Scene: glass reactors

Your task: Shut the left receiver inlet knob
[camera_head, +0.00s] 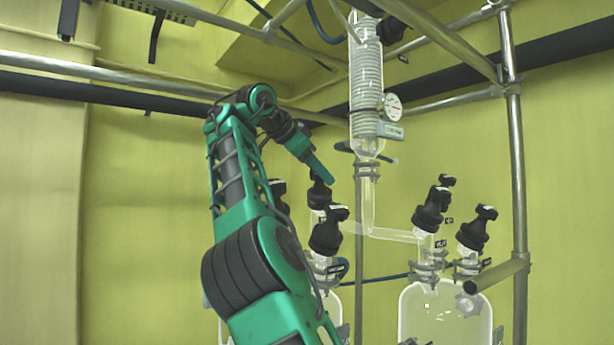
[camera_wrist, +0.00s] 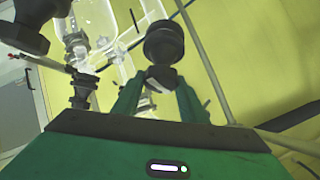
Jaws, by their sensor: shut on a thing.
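The left receiver (camera_head: 333,305) is a glass vessel at the lower middle of the head view, largely hidden behind my arm. Black knobs stand above it. My gripper (camera_head: 325,179) reaches down to the rear black knob (camera_head: 318,196), beside the glass side pipe; this appears to be the inlet knob. In the wrist view my gripper (camera_wrist: 160,92) has a finger on each side of a black knob handle (camera_wrist: 163,76) and is shut on it. A round black part (camera_wrist: 164,42) shows just past the fingertips. The knob's exact turn angle is hard to tell.
Another black knob (camera_head: 328,231) stands close in front of the held one. The glass condenser column (camera_head: 366,85) with a gauge (camera_head: 392,107) rises to the right. The right receiver (camera_head: 444,312) has its own black knobs (camera_head: 430,215). Metal rails (camera_head: 517,150) frame the rig.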

